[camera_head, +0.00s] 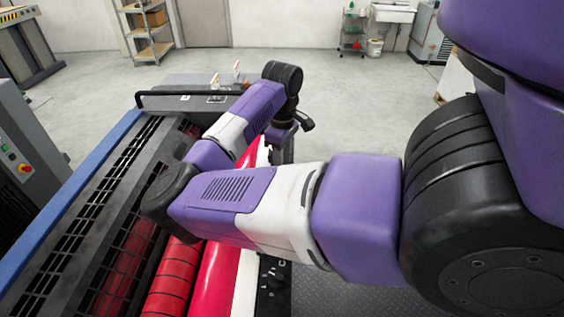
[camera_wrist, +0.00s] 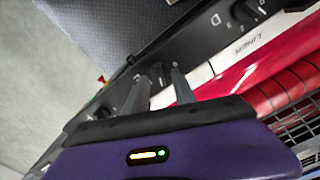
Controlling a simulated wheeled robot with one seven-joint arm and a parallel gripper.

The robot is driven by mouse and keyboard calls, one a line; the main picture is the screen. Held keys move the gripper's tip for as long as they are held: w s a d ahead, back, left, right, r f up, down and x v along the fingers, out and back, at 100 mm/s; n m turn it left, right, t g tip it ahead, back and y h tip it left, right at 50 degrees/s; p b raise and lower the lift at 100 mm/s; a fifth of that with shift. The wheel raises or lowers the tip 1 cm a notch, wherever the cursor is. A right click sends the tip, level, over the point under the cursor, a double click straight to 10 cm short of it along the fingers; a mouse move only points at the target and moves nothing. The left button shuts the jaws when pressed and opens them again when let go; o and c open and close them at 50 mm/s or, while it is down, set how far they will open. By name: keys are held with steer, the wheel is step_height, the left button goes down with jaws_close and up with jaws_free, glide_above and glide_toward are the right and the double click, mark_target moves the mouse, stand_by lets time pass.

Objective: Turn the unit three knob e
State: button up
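In the wrist view, a dark control panel (camera_wrist: 192,48) runs diagonally along the unit's edge and carries small knobs and white letters. One letter near the top reads D. My gripper (camera_wrist: 159,74) has its two grey fingers apart, with the tips at the panel. A small dark knob (camera_wrist: 157,70) shows between or just beyond the tips; its label is not readable, and I cannot tell whether the fingers touch it. In the head view, my arm bends over the unit and hides the fingertips. The near part of the panel (camera_head: 272,288) shows below my forearm.
Red rollers (camera_head: 170,285) and a black slotted grille (camera_head: 75,235) lie left of the panel. A black rail (camera_head: 190,94) crosses the unit's far end. A grey cabinet (camera_head: 25,150) stands at the left. Grey floor (camera_head: 330,90) is open beyond the unit.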

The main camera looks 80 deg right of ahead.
steer(key=shift+f, duration=0.95)
steer(key=shift+c, duration=0.2)
jaws_close()
